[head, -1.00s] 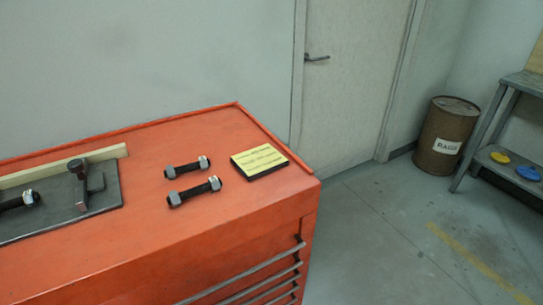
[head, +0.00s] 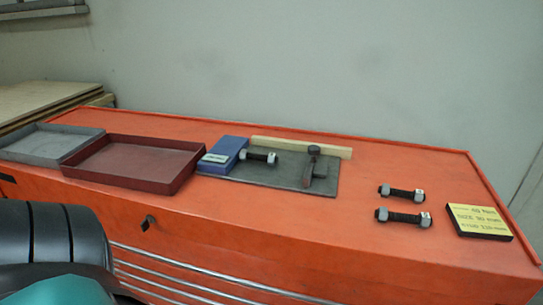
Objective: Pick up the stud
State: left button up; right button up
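Two black studs with grey nuts on their ends lie on the orange cabinet top at the right, the rear stud (head: 401,193) and the front stud (head: 403,217), roughly parallel and apart. A third stud (head: 258,156) lies at the grey plate, next to a blue box (head: 224,154). A dark T-shaped tool or clamp (head: 313,167) stands on the grey plate (head: 272,174). Neither gripper shows in the head view. Only a dark, teal-edged part, likely mine, shows at the lower left.
The orange cabinet top (head: 350,234) has clear room in front of the plate. A red tray (head: 134,190) and a grey tray (head: 45,158) lie at the left. A yellow label block (head: 479,221) sits at the right. A wooden strip (head: 333,149) lies behind the plate.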

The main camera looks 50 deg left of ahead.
aim_at(243, 155)
jog(key=i, duration=0.2)
jog(key=u, duration=1.65)
jog(key=k+j, duration=0.1)
jog(key=j, duration=0.2)
jog(key=k+j+u, duration=0.15)
jog(key=j, duration=0.2)
jog(key=i, duration=0.05)
